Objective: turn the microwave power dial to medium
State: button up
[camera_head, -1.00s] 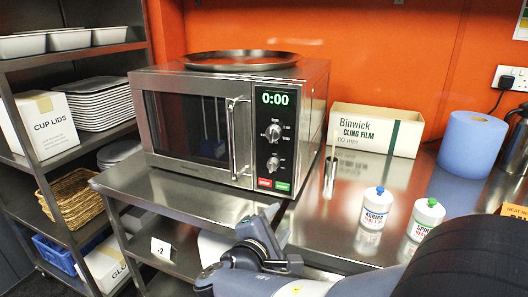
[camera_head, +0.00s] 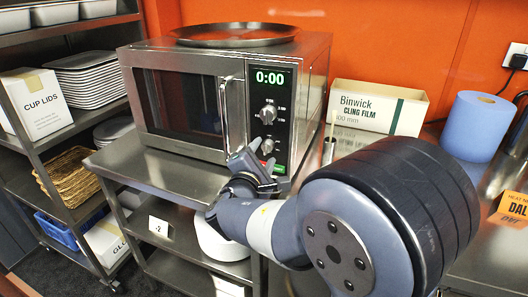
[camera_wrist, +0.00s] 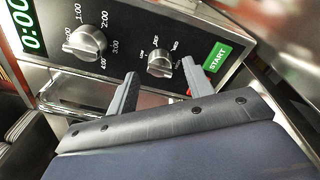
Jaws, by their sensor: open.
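The steel microwave (camera_head: 180,105) stands on the steel counter, its green display reading 0:00. Its upper timer dial (camera_head: 267,114) also shows in the wrist view (camera_wrist: 87,40). The power dial (camera_head: 267,146) is the smaller lower knob, with small printed marks around it in the wrist view (camera_wrist: 160,64); I cannot tell which mark it points at. My gripper (camera_head: 258,160) is open and empty at the lower part of the control panel. In the wrist view its fingertips (camera_wrist: 160,70) lie to either side of the power dial. I cannot tell whether they touch it.
A green START button (camera_wrist: 215,55) is just right of the right finger, with red beside that finger. The door handle (camera_head: 230,115) stands out left of the panel. A round tray (camera_head: 235,35) lies on the microwave. A cling film box (camera_head: 375,108) stands to the right.

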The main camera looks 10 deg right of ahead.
jog(key=shift+w+d, duration=0.35)
jog(key=shift+w, duration=0.25)
jog(key=shift+c, duration=0.4)
jog(key=c, duration=0.9)
jog(key=shift+o, duration=0.2)
